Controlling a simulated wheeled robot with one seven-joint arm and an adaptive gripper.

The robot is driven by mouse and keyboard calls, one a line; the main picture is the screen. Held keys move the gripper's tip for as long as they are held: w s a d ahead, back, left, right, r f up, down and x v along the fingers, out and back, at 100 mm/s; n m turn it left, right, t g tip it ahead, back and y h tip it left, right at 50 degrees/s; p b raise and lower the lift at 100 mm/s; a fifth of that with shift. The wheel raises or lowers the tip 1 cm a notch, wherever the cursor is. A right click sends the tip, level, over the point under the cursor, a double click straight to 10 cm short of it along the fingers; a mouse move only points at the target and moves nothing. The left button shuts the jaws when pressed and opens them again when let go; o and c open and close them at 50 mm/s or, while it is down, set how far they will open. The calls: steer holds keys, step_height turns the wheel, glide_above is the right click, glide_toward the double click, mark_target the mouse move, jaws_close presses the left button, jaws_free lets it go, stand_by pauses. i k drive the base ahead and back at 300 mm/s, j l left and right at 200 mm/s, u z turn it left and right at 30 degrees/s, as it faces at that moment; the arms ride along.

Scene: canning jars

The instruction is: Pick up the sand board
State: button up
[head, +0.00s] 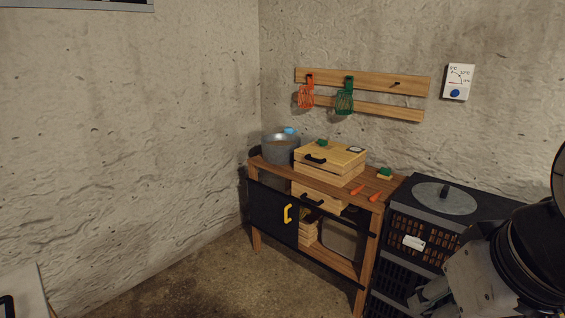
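No thing is plainly marked out as the sand board. A pale flat board-like surface (30,292), partly cut off, shows at the lower left edge with a black item on it. A sand-coloured wooden crate with a flat top (333,153) and a black handle stands on the wooden bench. My gripper (428,296) is at the lower right, in front of the black crates and partly cut off by the frame edge. Its fingers are small and dark, so I cannot tell whether it is open, and nothing is clearly seen in it.
The wooden bench (270,164) has a black door with a yellow handle (288,213). A metal pot (281,149) and orange-handled tools (358,189) stand or lie on it. Black crates (420,226) carry a round grey lid (444,198). Floor at left centre is clear.

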mark_target(385, 173)
steer(key=i+u, duration=0.3)
steer(key=i, duration=0.5)
steer(key=i+l+u, duration=0.1)
steer(key=i+u, duration=0.2)
steer(key=i, duration=0.5)
steer(key=i+j+z, duration=0.25)
steer(key=i, duration=0.45)
steer(key=i+z, duration=0.25)
steer(key=z, duration=0.2)
steer(key=i+z, duration=0.25)
steer(key=z, duration=0.2)
steer(key=i+z, duration=0.25)
steer(key=z, duration=0.15)
steer(key=i+j+z, duration=0.2)
steer(key=z, duration=0.25)
